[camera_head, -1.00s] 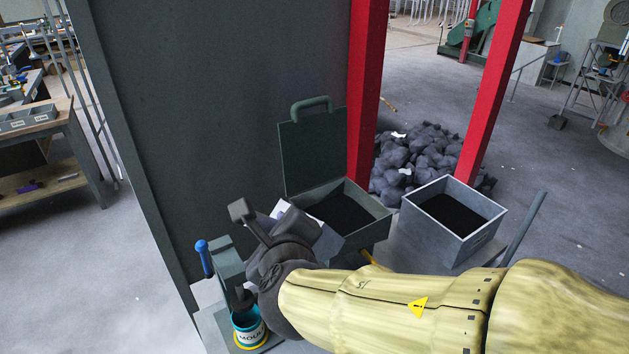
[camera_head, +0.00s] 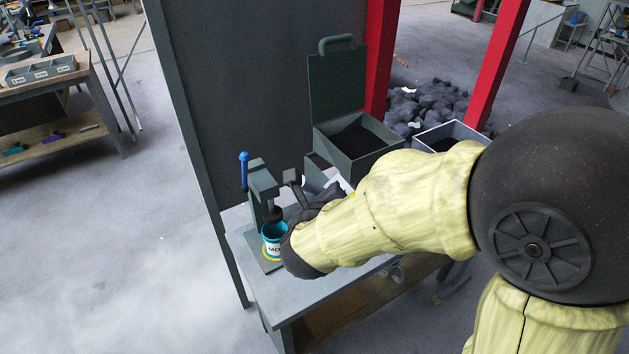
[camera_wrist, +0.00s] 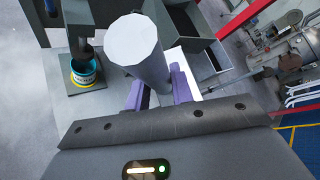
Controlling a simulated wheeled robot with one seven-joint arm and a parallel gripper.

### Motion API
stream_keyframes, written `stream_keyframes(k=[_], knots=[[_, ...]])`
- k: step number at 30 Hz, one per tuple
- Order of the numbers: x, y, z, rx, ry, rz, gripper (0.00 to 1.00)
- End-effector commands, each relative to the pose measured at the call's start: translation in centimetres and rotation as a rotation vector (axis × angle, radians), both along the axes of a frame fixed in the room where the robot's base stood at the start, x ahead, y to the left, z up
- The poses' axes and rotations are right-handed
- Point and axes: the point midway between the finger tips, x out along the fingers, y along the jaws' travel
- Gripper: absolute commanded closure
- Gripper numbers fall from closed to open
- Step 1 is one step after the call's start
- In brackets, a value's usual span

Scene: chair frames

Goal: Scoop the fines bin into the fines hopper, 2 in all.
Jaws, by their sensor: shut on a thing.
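In the wrist view my gripper (camera_wrist: 158,88) has its purple fingers closed on a pale grey, many-sided cylinder (camera_wrist: 140,50), which looks like a handle seen from its end. What lies below it is hidden. I cannot tell which is the bin or hopper.
A teal labelled tub (camera_head: 273,246) stands under a small press (camera_head: 262,185) with a blue-gripped lever on the grey bench (camera_head: 290,300). A dark panel (camera_head: 265,80) and red posts (camera_head: 495,65) stand behind. Open floor (camera_head: 130,260) lies to the left.

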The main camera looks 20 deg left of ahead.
Motion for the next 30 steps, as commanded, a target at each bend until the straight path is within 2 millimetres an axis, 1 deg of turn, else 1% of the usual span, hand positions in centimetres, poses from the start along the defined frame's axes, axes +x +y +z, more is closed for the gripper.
stream_keyframes(k=[1,4,7,11,14,15,17,18,20,22,26,27,30], knots=[[0.5,-0.4,-1.0,-0.005,0.003,-0.026,1.0],[1.6,-1.4,-3.0,-0.006,0.004,-0.093,1.0],[2.9,-3.0,-5.5,-0.008,0.003,-0.18,1.0],[4.5,-5.6,-9.4,-0.01,0.004,-0.314,1.0],[5.6,-8.2,-12.5,-0.011,0.002,-0.424,1.0],[5.9,-9.2,-13.8,-0.01,0.003,-0.467,1.0],[6.3,-11.0,-15.7,-0.01,0.002,-0.534,1.0],[6.5,-12.2,-17.0,-0.011,0.001,-0.579,1.0],[6.7,-14.2,-18.9,-0.011,0.001,-0.647,1.0],[6.8,-16.7,-21.2,-0.012,0.001,-0.727,1.0],[6.4,-21.6,-25.1,-0.012,0.001,-0.865,1.0],[6.1,-23.1,-26.2,-0.011,0.001,-0.905,1.0],[5.4,-26.3,-28.4,-0.009,0.0,-0.984,1.0]])
